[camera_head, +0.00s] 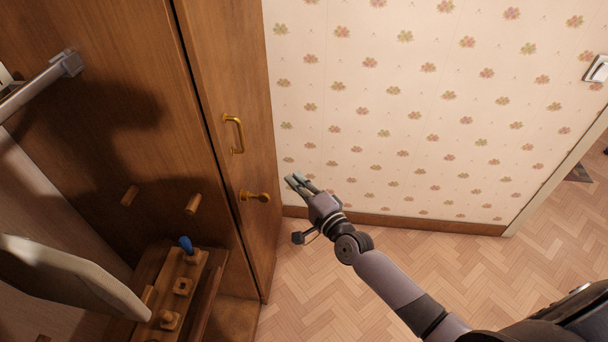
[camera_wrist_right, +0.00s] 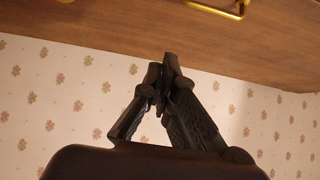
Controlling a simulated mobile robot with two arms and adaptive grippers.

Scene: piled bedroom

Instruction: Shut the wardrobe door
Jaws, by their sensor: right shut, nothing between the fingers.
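The wardrobe (camera_head: 100,130) is brown wood and fills the left of the head view. A dark gap runs down the panel's left edge; I cannot tell how far the door stands open. My right gripper (camera_head: 292,180) is shut and empty, just right of the panel in the picture, before the wall. In the right wrist view its fingers (camera_wrist_right: 168,75) meet below the wood (camera_wrist_right: 110,38) and brass handle (camera_wrist_right: 225,8); contact is unclear.
Wooden pegs (camera_head: 193,204) stick out left of the gap. A wooden rack (camera_head: 183,288) with a blue-topped item (camera_head: 186,244) stands below. A pale curved object (camera_head: 70,278) and a metal rod (camera_head: 38,88) are at left. Parquet floor (camera_head: 330,300) is clear before the flowered wall (camera_head: 420,100).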

